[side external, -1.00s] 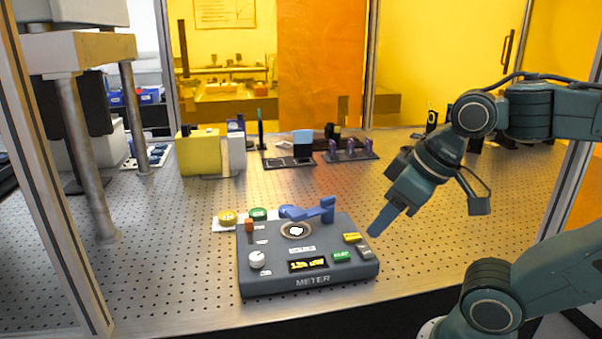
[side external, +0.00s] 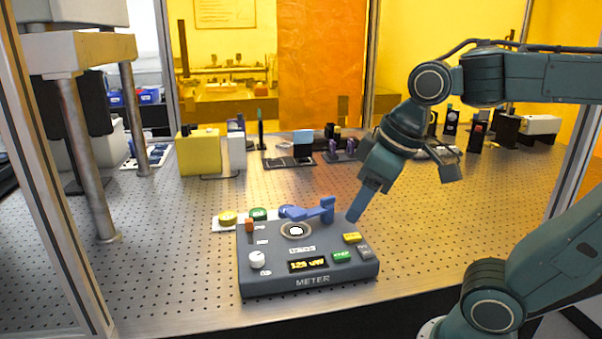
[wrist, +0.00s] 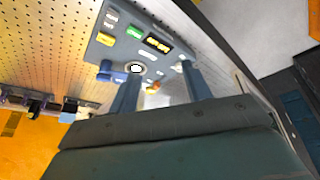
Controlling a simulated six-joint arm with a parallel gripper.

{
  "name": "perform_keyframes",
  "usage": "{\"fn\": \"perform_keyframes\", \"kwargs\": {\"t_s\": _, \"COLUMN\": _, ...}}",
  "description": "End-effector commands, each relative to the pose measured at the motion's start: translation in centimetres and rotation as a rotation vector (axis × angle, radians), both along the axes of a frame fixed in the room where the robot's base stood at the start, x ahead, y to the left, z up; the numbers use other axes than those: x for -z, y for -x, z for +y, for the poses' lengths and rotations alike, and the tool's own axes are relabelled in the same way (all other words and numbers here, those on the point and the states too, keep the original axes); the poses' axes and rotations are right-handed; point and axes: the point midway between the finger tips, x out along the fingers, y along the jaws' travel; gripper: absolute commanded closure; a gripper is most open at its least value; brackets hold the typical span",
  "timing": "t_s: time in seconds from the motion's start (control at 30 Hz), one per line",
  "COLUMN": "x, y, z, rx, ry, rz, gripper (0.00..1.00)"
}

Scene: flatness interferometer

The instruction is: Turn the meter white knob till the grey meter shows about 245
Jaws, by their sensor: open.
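The grey meter (side external: 310,284) sits on the perforated table, front middle in the side view. Its small display (side external: 309,265) has yellow characters that look like "129 uW", though small. The white knob (side external: 257,259) stands at the meter's front left, upright and untouched.
The meter also carries a blue lever-like part (side external: 310,212), an orange piece (side external: 249,225), a yellow button (side external: 352,238) and a green button (side external: 342,255). Optics stand farther back; a metal post (side external: 90,160) rises at left.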

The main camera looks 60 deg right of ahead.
Motion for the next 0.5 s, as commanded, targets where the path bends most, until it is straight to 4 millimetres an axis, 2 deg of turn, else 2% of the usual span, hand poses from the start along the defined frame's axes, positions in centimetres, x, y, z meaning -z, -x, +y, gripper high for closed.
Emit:
{"fn": "perform_keyframes", "kwargs": {"t_s": 0.23, "x": -1.4, "y": -4.6, "z": 1.0, "rx": -0.121, "ry": 0.037, "rz": 0.1, "gripper": 0.51}}
{"fn": "perform_keyframes", "kwargs": {"t_s": 0.5, "x": -1.6, "y": -9.8, "z": 2.3, "rx": -0.256, "ry": 0.071, "rz": 0.204, "gripper": 0.51}}
